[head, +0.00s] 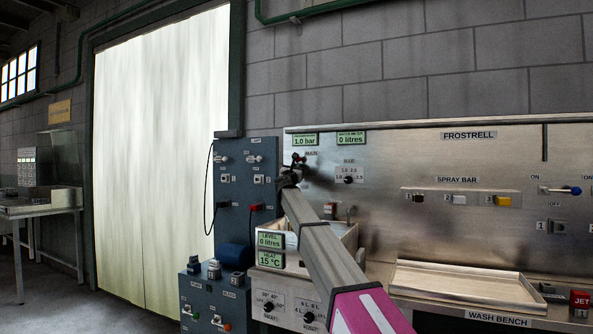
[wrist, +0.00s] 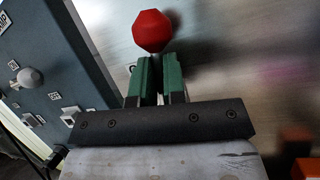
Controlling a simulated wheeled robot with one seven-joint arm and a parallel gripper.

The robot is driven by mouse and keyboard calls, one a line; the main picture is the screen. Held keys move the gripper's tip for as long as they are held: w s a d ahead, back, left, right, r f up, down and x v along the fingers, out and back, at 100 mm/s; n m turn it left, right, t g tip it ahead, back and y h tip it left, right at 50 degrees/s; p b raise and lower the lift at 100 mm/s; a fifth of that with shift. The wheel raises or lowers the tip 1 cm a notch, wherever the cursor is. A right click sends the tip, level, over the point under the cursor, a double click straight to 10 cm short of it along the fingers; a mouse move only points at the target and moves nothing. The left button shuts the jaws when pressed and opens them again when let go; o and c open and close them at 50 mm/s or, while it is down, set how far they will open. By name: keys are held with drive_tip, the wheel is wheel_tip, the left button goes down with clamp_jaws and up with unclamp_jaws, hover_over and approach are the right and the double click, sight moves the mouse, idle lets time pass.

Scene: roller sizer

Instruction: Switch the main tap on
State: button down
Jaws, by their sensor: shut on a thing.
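The main tap has a red, faceted knob (wrist: 152,31), seen just beyond my fingertips in the wrist view. The exact contact is partly hidden by the fingers. In the head view my gripper (head: 291,172) is at the tap, and my arm covers the area below it.
A blue-grey control panel (head: 230,180) with switches and a hanging cable stands close on the left. A basin (head: 345,232) lies below the tap. The spray bar switches (head: 460,199) and wash bench tray (head: 460,279) are to the right.

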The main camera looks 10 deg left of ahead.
drive_tip(key=shift+f, duration=0.1)
idle(0.3)
drive_tip(key=c, duration=1.2)
unclamp_jaws()
drive_tip(key=v, duration=1)
drive_tip(key=shift+s+f, duration=0.1)
drive_tip(key=shift+s, duration=0.3)
